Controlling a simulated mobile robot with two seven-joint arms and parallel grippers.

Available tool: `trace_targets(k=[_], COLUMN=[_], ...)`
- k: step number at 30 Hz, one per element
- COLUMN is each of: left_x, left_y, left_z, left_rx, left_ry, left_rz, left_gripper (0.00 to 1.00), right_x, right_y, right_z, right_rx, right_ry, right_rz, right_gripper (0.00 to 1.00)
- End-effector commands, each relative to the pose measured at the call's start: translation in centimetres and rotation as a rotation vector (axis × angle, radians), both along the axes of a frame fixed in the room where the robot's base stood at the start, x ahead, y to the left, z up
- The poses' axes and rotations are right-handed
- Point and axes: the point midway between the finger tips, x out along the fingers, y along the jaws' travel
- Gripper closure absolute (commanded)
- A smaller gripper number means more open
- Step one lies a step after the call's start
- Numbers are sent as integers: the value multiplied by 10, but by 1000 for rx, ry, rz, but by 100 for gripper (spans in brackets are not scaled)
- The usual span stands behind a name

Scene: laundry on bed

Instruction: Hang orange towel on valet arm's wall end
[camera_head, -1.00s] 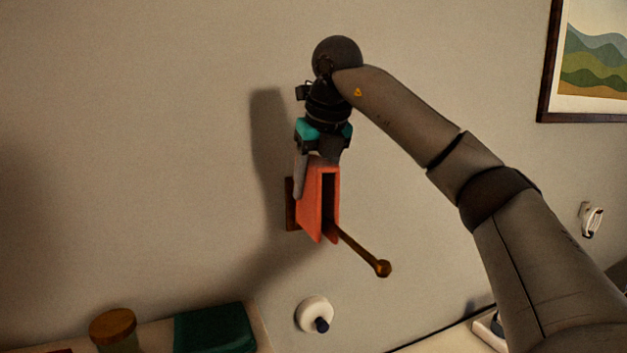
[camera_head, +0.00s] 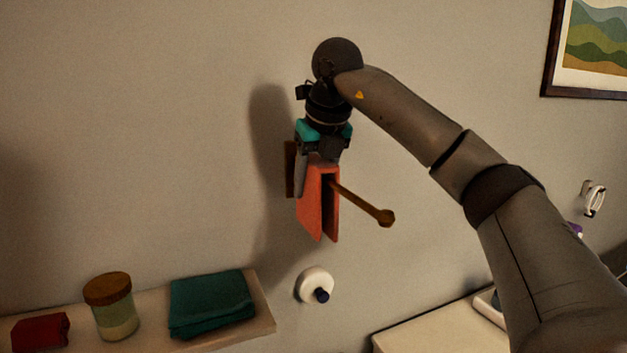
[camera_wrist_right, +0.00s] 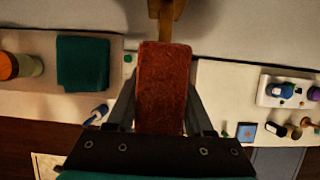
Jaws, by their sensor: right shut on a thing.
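The orange towel (camera_head: 311,206) is folded, with two flaps hanging down and a gap between them. My right gripper (camera_head: 317,165) points down and is shut on its upper part. The brown valet arm (camera_head: 362,204) runs from a wall plate (camera_head: 290,168) behind the towel to a knobbed free end at the lower right. The rod emerges from the gap between the flaps, high under the fold, near the wall end. Contact with the fold is hidden. The right wrist view shows the towel (camera_wrist_right: 163,85) between both fingers, with brown wood (camera_wrist_right: 166,18) just beyond. My left gripper is out of view.
A round white wall fitting (camera_head: 314,284) is below the towel. A shelf (camera_head: 259,318) at lower left holds a green folded cloth (camera_head: 211,303), a jar (camera_head: 112,306) and a red item (camera_head: 40,332). A framed picture (camera_head: 590,50) hangs at upper right.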

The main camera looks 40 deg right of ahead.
Motion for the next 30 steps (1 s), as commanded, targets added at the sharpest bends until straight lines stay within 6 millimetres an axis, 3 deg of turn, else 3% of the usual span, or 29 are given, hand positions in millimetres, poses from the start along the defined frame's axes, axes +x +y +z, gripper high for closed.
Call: trace_targets(k=[10,11,19,30], left_x=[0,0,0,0], left_y=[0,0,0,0], left_z=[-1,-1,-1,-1], left_rx=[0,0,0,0], left_ry=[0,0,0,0], left_rz=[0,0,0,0], left_gripper=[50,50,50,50], right_x=[0,0,0,-1], right_y=[0,0,0,1], right_z=[-1,-1,-1,4], right_rx=[0,0,0,0], right_ry=[-1,-1,-1,-3], right_rz=[0,0,0,0], right_gripper=[100,46,15,13])
